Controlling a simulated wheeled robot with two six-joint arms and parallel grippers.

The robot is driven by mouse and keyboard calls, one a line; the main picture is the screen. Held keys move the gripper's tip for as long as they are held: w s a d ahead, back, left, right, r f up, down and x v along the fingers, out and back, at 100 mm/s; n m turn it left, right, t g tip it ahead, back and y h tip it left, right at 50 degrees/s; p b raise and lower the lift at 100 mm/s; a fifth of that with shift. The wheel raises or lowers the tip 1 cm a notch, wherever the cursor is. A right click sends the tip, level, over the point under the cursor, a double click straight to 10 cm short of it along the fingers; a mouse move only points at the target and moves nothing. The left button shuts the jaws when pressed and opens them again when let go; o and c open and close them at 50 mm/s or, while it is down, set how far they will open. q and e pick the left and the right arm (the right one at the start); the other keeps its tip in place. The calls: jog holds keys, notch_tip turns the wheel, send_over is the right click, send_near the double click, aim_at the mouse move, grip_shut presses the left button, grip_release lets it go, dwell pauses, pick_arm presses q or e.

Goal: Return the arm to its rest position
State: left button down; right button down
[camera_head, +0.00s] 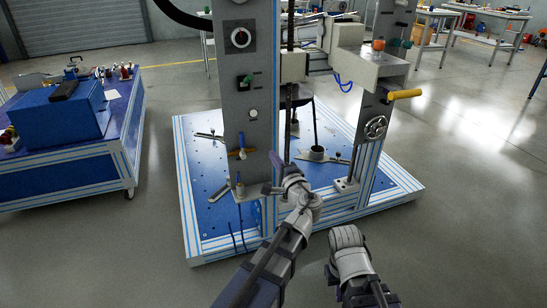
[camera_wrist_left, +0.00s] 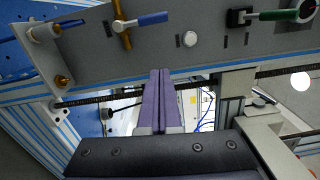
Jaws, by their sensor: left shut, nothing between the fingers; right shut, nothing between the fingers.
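My left arm reaches up from the bottom of the head view, and its gripper (camera_head: 277,162) is in front of the grey uprights of the test rig (camera_head: 239,110). In the left wrist view the two purple fingers of this gripper (camera_wrist_left: 159,74) lie side by side, shut and empty. Beyond them are the rig's grey plate and a dark threaded rod; I cannot tell the distance. My right arm shows low in the head view, and its gripper end (camera_head: 346,238) is over the floor before the rig, empty; its fingers are hard to make out.
The rig's blue base (camera_head: 215,218) has a white-and-blue frame edge close to my arms. A yellow handle (camera_head: 404,94) sticks out to the right. A blue cart (camera_head: 65,170) stands at the left. The floor (camera_head: 470,220) on the right is clear.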

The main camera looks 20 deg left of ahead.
pick_arm(q)
jog(key=s+d+f+n+g+h, duration=0.25)
jog(key=s+f+n+g, duration=0.45)
jog(key=s+f, duration=0.65)
jog(key=s+d+f+g+h, duration=0.7)
jog(key=s+d+f, duration=0.15)
jog(key=s, duration=0.35)
notch_tip(320, 180, up, 38)
jog(key=d+p, duration=0.1)
jog(key=p, duration=3.6)
jog(key=shift+s+d+n+g+p, duration=0.3)
jog(key=shift+d+n, duration=0.05)
jog(key=shift+n, duration=0.05)
jog(key=shift+f, duration=0.15)
